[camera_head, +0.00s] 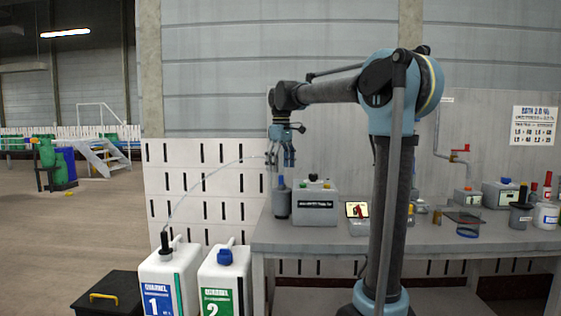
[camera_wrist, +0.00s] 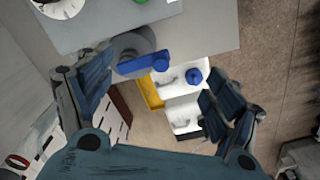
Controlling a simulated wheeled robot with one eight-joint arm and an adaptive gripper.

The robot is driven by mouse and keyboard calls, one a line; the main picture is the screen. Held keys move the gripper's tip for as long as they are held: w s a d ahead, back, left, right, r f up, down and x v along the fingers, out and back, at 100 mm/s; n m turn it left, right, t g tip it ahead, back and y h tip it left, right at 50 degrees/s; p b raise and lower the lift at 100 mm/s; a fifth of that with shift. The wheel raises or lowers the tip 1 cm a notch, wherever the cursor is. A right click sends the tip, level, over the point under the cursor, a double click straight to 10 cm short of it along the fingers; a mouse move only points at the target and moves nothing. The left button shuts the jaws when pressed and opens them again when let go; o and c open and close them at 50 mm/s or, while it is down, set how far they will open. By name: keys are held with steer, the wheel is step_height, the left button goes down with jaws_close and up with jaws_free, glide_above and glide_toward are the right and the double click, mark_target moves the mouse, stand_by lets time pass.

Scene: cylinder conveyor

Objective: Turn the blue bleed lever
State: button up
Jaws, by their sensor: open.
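The blue bleed lever (camera_wrist: 146,63) shows in the wrist view as a short blue bar across a dark grey cylindrical body (camera_wrist: 130,42). In the head view the grey body (camera_head: 281,204) stands upright at the left end of the bench, with a small blue part (camera_head: 281,181) on top. My gripper (camera_head: 283,163) hangs pointing down just above it. In the wrist view my gripper (camera_wrist: 158,98) is open, its fingers spread wide to left and right. The lever lies between and slightly beyond them. Nothing is held, and I see no contact.
A grey box with buttons (camera_head: 315,206) stands close right of the body on the bench (camera_head: 330,239). White canisters 1 (camera_head: 160,282) and 2 (camera_head: 219,283) stand left below; a thin hose rises from canister 1. A red-handled valve (camera_head: 459,149) and pots are farther right.

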mark_target(281, 176)
steer(key=shift+f, duration=2.15)
steer(key=shift+c, duration=0.3)
steer(key=shift+s, duration=0.1)
steer(key=c, duration=1.1)
steer(key=shift+c, duration=0.2)
steer(key=shift+o, duration=0.6)
steer(key=shift+s+f, duration=0.1)
steer(key=o, duration=0.4)
steer(key=shift+c, duration=0.4)
